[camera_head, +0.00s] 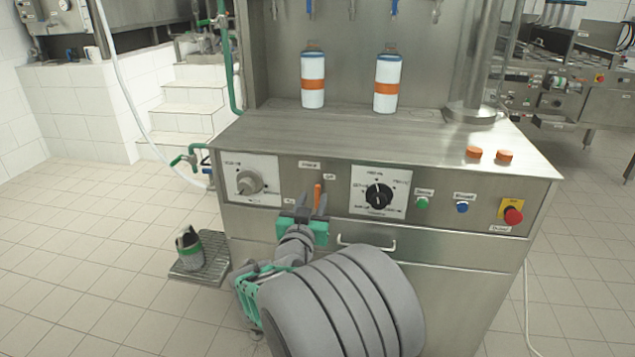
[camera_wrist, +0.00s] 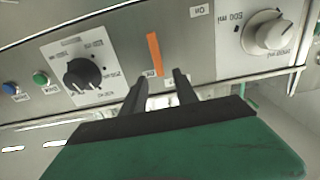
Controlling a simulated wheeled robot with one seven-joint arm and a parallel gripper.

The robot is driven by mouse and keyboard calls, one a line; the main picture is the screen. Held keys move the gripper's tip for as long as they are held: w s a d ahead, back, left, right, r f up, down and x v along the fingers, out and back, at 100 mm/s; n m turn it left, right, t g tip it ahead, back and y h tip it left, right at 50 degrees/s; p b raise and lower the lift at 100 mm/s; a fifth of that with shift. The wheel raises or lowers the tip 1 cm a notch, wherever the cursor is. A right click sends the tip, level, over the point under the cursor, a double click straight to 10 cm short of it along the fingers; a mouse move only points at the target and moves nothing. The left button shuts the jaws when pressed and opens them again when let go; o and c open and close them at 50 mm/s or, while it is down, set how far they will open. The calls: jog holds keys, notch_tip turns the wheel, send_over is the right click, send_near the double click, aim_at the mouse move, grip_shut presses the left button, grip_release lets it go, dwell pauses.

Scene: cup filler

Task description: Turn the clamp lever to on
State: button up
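The clamp lever is a thin orange bar (camera_head: 318,194) on the steel front panel, between the two dials. It stands almost upright, with its upper end by the "Off" label (camera_head: 330,177); the "On" label (camera_head: 290,200) is lower left. In the wrist view, which is turned upside down, the lever (camera_wrist: 154,54) is above my fingers, its near end in line with the gap between them. My gripper (camera_head: 312,200) is open and empty in front of the panel; its two dark fingertips (camera_wrist: 159,74) are apart. Whether either finger touches the lever I cannot tell.
A grey dial (camera_head: 250,182) is left of the lever and a black dial (camera_head: 379,195) right. Green (camera_head: 422,203), blue (camera_head: 462,207) and red (camera_head: 513,215) buttons are further right. A drawer handle (camera_head: 367,246) juts out below. Two bottles (camera_head: 313,80) (camera_head: 387,82) stand on the counter.

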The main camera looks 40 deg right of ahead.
aim_at(317, 190)
jog(key=x, duration=0.6)
jog(key=shift+d, duration=0.15)
jog(key=shift+c, duration=0.4)
grip_shut()
jog(key=shift+f, duration=0.1)
